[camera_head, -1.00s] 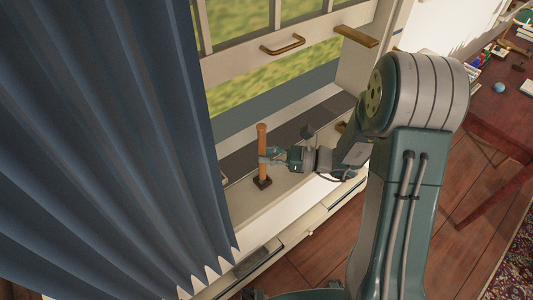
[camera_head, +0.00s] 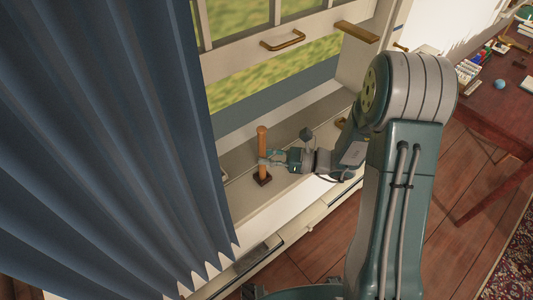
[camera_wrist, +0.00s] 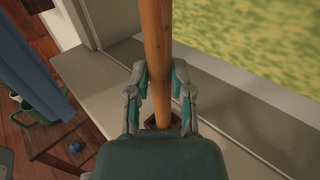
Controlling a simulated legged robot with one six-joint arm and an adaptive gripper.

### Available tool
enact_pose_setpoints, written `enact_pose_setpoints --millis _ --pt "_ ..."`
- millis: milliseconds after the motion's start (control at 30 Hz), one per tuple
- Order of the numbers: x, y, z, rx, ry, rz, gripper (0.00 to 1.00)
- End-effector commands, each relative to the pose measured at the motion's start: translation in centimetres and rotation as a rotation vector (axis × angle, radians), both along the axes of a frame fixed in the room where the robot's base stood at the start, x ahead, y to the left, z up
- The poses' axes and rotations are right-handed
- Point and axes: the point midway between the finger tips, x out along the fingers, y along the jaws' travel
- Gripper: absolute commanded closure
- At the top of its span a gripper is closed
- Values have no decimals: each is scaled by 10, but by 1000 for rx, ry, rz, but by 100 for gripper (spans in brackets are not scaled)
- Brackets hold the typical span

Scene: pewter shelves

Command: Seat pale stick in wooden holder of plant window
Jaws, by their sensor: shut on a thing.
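The pale stick (camera_head: 262,143) is an orange-brown wooden rod standing upright on the window sill. Its lower end meets a small dark wooden holder (camera_head: 262,180); I cannot tell how deep it sits. In the wrist view the stick (camera_wrist: 157,45) runs up between the fingers, and a dark bit of the holder (camera_wrist: 149,126) shows below. My gripper (camera_head: 268,159) reaches in from the right, level, and is shut around the stick above the holder. Its two fingers also show in the wrist view (camera_wrist: 160,95), one on each side of the stick.
A blue curtain (camera_head: 100,140) hangs close on the left. The window frame with a brass handle (camera_head: 283,40) is behind the sill (camera_head: 245,200). A red-brown desk (camera_head: 500,100) with small items stands at the far right. The sill beside the holder is clear.

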Motion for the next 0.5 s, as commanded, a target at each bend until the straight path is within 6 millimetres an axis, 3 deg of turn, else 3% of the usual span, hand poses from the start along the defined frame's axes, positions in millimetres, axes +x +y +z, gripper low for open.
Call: enact_pose_setpoints --millis 267,300,367,400,500 --pt "0 0 -6 0 -1 0 100" --pt "0 0 -6 0 -2 0 63" --pt "0 0 -6 0 -2 0 36" --pt "0 0 -6 0 -2 0 31" --pt "0 0 -6 0 -1 0 31"
